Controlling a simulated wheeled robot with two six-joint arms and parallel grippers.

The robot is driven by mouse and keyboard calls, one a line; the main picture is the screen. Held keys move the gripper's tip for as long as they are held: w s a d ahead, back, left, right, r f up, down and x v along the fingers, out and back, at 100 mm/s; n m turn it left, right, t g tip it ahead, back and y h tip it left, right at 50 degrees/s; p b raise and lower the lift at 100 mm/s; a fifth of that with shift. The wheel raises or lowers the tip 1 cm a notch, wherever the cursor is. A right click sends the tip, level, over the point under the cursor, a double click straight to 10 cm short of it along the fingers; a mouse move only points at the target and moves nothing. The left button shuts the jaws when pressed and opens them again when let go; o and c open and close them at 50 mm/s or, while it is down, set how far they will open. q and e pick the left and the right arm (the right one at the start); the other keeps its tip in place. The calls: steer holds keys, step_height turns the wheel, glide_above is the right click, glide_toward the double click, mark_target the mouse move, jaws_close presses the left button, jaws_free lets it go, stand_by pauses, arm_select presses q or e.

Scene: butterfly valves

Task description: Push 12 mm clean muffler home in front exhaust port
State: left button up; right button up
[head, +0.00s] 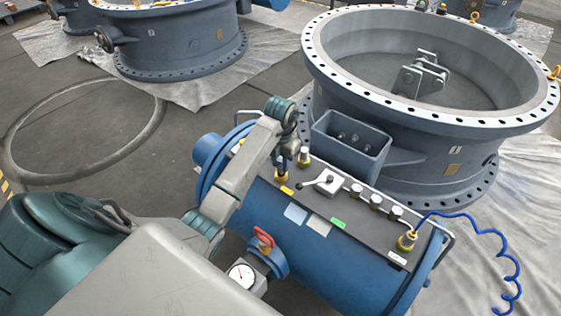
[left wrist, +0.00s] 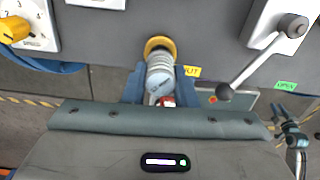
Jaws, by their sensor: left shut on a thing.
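The blue actuator (head: 330,255) has a dark top panel (head: 350,213). My left gripper (head: 282,160) is over the panel's near left part. In the left wrist view, my left gripper (left wrist: 160,88) is shut on the ridged grey muffler (left wrist: 160,72), one blue finger on each side. The muffler's far end meets a yellow ring (left wrist: 158,44) at the port; how deep it sits I cannot tell. A yellow label reading partly "UT" (left wrist: 192,71) is beside it. The port area also shows in the head view (head: 281,177), partly hidden by the gripper. My right gripper is not seen.
A hand lever (head: 325,183) stands right of the muffler; its black-knobbed arm (left wrist: 255,65) reaches close in the left wrist view. Several capped fittings and a blue coiled hose (head: 490,240) are farther right. A large valve (head: 410,150) stands behind.

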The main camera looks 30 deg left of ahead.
arm_select(q)
steer(key=shift+f+b, duration=1.05)
steer(key=shift+f, duration=0.05)
stand_by(1.6)
steer(key=o, duration=1.5)
steer(key=shift+c, duration=0.2)
steer(key=shift+r, duration=0.1)
steer(key=shift+r+p, duration=3.15)
steer(key=shift+r, duration=0.6)
steer(key=shift+f, duration=0.1)
